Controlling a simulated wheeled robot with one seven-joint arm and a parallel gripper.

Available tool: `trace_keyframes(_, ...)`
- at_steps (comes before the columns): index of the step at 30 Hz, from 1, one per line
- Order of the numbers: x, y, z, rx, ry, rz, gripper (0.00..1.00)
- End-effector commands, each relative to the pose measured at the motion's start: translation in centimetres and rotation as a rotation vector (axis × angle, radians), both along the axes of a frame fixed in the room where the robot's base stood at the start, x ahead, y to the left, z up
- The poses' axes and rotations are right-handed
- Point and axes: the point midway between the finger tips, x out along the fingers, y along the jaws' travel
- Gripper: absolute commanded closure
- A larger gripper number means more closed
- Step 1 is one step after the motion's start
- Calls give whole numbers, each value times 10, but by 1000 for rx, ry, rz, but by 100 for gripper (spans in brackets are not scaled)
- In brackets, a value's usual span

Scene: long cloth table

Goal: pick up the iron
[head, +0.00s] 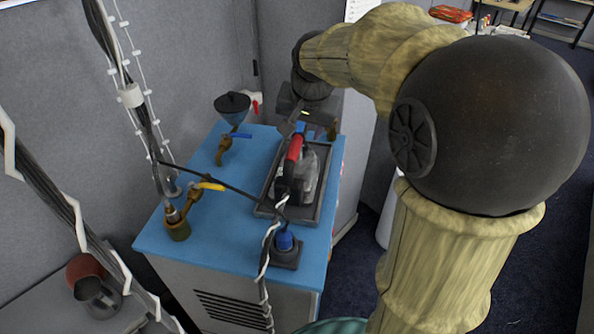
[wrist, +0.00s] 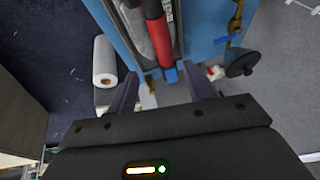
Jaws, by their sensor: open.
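The iron, with a red and black handle (head: 294,153) and a greyish body (head: 309,172), lies in a dark tray (head: 263,209) on a blue-topped cabinet. In the wrist view its red handle (wrist: 160,38) runs up from the gap between my fingers, with a blue end piece nearest me. My gripper (head: 300,126) is at the far end of the tray, close to the handle's far end. In the wrist view my gripper (wrist: 164,84) is open, fingers apart, with nothing held. Contact with the iron cannot be told. My wrist partly hides the far tray end.
The blue cabinet top (head: 225,195) also holds a funnel-like cup (head: 232,104), a yellow-handled valve (head: 207,186) and a dark block with a blue knob (head: 284,241). Hanging cables cross the front. A white roll (wrist: 104,62) stands beside the cabinet.

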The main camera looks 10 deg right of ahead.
Motion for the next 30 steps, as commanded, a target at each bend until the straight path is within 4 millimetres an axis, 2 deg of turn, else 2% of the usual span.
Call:
trace_keyframes(6, 16, 2, -36, 1, 6, 4, 49)
trace_keyframes(12, 28, 1, -60, 0, 3, 2, 49)
trace_keyframes(25, 32, 0, -65, 0, 0, 0, 49)
trace_keyframes(30, 41, 0, -78, 0, 4, 0, 49)
